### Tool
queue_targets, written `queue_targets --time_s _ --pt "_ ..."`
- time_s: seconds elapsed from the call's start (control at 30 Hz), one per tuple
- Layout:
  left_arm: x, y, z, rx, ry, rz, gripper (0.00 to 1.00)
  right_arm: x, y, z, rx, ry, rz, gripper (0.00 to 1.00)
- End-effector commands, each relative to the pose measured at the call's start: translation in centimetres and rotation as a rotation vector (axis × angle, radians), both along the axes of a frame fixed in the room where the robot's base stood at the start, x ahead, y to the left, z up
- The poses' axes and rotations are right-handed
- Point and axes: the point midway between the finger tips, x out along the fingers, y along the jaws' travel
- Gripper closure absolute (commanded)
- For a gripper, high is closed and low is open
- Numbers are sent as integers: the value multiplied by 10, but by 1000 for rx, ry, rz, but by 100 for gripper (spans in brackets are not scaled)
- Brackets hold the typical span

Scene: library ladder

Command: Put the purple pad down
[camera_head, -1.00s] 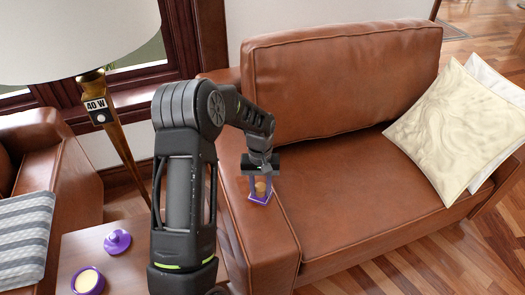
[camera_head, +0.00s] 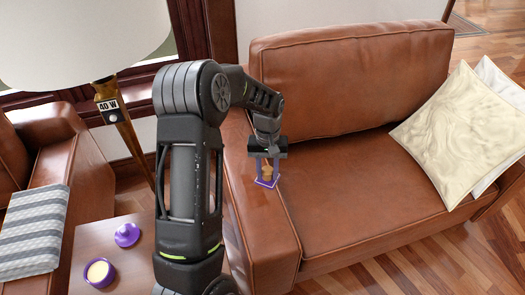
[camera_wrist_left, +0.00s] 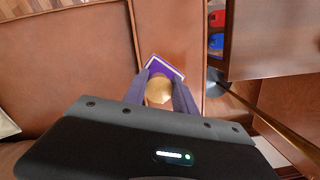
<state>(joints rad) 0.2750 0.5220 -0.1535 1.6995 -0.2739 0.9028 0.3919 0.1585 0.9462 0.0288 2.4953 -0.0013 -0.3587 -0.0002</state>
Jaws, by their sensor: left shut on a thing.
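The purple pad (camera_head: 268,184) is a small flat purple square with a pale edge and a round tan knob on top. My left gripper (camera_head: 267,171) is shut on the knob, one finger on each side, over the brown leather sofa armrest (camera_head: 262,225). In the left wrist view the pad (camera_wrist_left: 165,67) shows just beyond the fingertips (camera_wrist_left: 159,97), with the tan knob between them. I cannot tell whether the pad's underside touches the leather. My right gripper is not in view.
A side table (camera_head: 83,243) at the lower left bears a purple round container (camera_head: 100,272) and a purple lid (camera_head: 127,235). A lamp (camera_head: 107,92) stands behind it. The sofa seat (camera_head: 370,180) is clear up to the cream cushions (camera_head: 460,130) at the right.

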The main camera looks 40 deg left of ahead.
Motion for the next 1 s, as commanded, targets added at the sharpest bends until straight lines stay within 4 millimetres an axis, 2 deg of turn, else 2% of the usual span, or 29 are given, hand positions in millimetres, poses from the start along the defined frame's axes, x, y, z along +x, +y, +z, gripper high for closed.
queue_targets --time_s 0.5,0.63,0.77,1.0 --pt "-1 0 1 0 0 -1 100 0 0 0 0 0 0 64" --pt "4 -9 6 -1 -2 -30 100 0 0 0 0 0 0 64" --pt "17 -38 23 -6 -5 -131 100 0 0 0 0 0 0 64" --pt "40 -130 78 -8 -7 -439 100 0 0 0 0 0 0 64"
